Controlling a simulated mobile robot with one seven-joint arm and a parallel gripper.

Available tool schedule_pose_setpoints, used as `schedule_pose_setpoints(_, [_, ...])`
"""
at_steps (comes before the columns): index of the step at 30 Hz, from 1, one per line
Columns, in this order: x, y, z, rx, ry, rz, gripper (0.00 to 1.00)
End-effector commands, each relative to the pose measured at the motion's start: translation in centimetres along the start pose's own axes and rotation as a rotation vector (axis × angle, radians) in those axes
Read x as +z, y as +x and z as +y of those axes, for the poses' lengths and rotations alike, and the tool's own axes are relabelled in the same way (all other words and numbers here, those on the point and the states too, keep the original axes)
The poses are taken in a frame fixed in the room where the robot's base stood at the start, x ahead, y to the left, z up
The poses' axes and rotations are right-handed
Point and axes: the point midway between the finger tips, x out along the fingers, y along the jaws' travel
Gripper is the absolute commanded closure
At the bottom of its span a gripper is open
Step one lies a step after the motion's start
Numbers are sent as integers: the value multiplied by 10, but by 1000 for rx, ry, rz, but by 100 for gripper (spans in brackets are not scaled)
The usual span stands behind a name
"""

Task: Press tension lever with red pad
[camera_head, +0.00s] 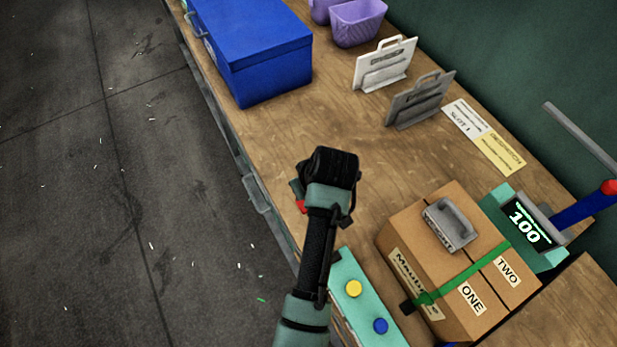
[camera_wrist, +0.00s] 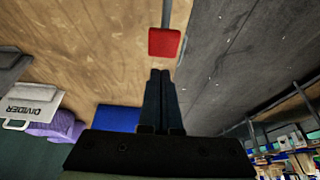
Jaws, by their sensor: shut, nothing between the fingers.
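The red pad (camera_wrist: 165,42) sits at the end of a thin grey lever rod (camera_wrist: 166,12) in the wrist view, over the wooden table's edge. My gripper (camera_wrist: 160,72) is shut and empty. Its fingertips point at the pad and appear just short of it in the picture; I cannot tell the exact gap. In the head view a small part of the red pad (camera_head: 302,206) shows at the left side of my wrist, which hides most of it and the lever. My fingers are hidden in that view.
A strapped cardboard box (camera_head: 412,228) with a grey handle stands right, beside a display reading 100 (camera_head: 526,226). A teal panel (camera_head: 367,304) has yellow and blue buttons. A blue toolbox (camera_head: 262,62) and dividers (camera_head: 418,102) stand farther back. Bare table lies between.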

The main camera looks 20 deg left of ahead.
Motion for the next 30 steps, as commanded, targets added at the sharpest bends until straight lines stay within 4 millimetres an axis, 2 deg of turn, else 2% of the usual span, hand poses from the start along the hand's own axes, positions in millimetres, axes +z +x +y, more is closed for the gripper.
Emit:
schedule_pose_setpoints(3, [-2,-21,0,2,0,2,100])
schedule_pose_setpoints(10, [-4,-47,0,0,1,1,100])
schedule_pose_setpoints(30, [-4,-51,0,0,0,0,98])
